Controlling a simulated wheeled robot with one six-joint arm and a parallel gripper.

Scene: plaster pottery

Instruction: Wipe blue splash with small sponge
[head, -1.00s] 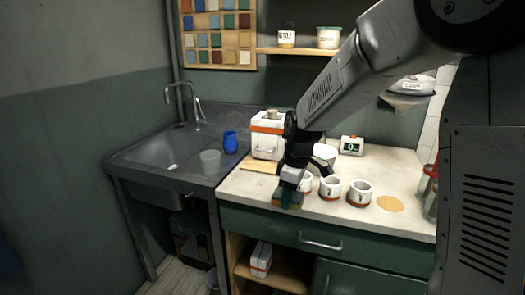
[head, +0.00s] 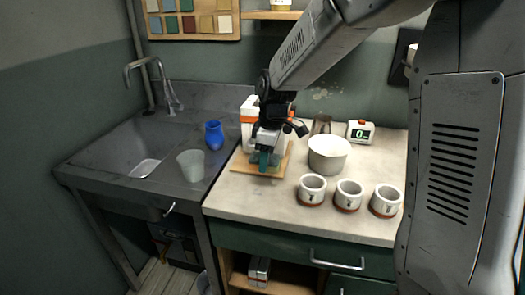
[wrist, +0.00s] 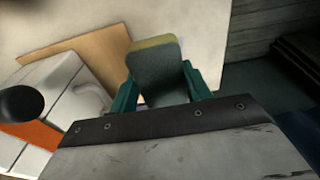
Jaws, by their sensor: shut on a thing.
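My gripper (head: 264,158) is shut on the small sponge, low over the wooden board at the left of the counter. In the wrist view the sponge (wrist: 157,72) is a grey-green block with a yellowish edge, held between the teal fingers. I cannot tell whether the sponge touches the board. I cannot make out a blue splash in either view; the gripper and sponge cover part of the board (head: 243,169).
A white bowl (head: 328,154) and three white cups (head: 348,194) stand to the right. A blue cup (head: 214,135) and a translucent cup (head: 190,165) stand by the sink at left. The front left counter is clear.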

